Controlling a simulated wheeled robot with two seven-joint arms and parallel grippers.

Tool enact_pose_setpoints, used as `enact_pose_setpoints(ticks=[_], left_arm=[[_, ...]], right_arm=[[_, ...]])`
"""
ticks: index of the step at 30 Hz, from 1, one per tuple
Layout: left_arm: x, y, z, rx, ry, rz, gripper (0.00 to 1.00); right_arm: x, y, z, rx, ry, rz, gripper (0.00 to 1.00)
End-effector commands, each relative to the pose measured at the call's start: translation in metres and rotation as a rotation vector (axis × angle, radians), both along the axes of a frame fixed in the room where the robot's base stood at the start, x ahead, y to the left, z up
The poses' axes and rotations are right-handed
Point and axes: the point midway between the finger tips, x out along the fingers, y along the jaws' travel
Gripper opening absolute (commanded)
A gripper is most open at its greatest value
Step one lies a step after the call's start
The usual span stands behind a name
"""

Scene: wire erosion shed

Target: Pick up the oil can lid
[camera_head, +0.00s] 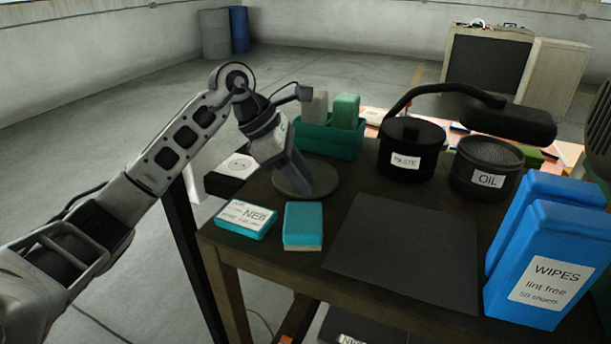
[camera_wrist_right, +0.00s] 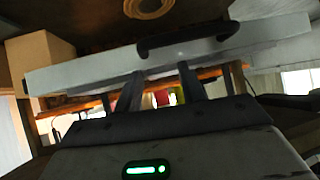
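A flat round grey disc (camera_head: 328,185), which looks like the oil can lid, lies on the dark table at its left part. My left gripper (camera_head: 300,187) points down over the disc and hides its middle. Its fingertips are at or very near the disc; whether they grip a knob is hidden. The black oil can (camera_head: 487,180), labelled OIL, stands at the back right with its top uncovered and a mesh-like surface showing. My right gripper shows in the right wrist view (camera_wrist_right: 160,90), its two fingers apart with nothing between them.
A black paste can (camera_head: 405,162) stands left of the oil can, under a lamp (camera_head: 512,118). A green bin (camera_head: 330,140) is behind the disc. Teal boxes (camera_head: 303,224) lie in front, blue wipes packs (camera_head: 545,265) at right. The black mat (camera_head: 403,245) is clear.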

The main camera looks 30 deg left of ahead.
Motion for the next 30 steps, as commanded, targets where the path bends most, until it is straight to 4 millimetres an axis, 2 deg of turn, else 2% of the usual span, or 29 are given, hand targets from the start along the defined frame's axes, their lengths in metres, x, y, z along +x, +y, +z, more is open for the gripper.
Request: enact_pose_setpoints(ticks=[4, 5, 9, 22, 26, 30], left_arm=[[0.000, 0.000, 0.000, 0.000, 0.000, 0.000, 0.40], [0.000, 0.000, 0.000, 0.000, 0.000, 0.000, 0.37], [0.000, 0.000, 0.000, 0.000, 0.000, 0.000, 0.00], [0.000, 0.000, 0.006, 0.000, -0.002, 0.000, 0.00], [0.000, 0.001, 0.020, 0.001, -0.002, 0.002, 0.00], [-0.003, -0.001, 0.043, 0.003, -0.004, -0.002, 0.00]], right_arm=[[-0.001, 0.000, -0.002, -0.001, 0.003, 0.000, 0.40], [-0.001, 0.000, -0.002, -0.001, 0.003, 0.000, 0.40], [0.000, 0.000, -0.002, -0.001, 0.002, 0.001, 0.40], [0.001, 0.000, 0.006, -0.002, -0.007, 0.003, 0.40], [0.001, -0.001, 0.014, -0.011, -0.006, 0.004, 0.40], [-0.001, -0.003, 0.021, -0.021, 0.002, 0.005, 0.40]])
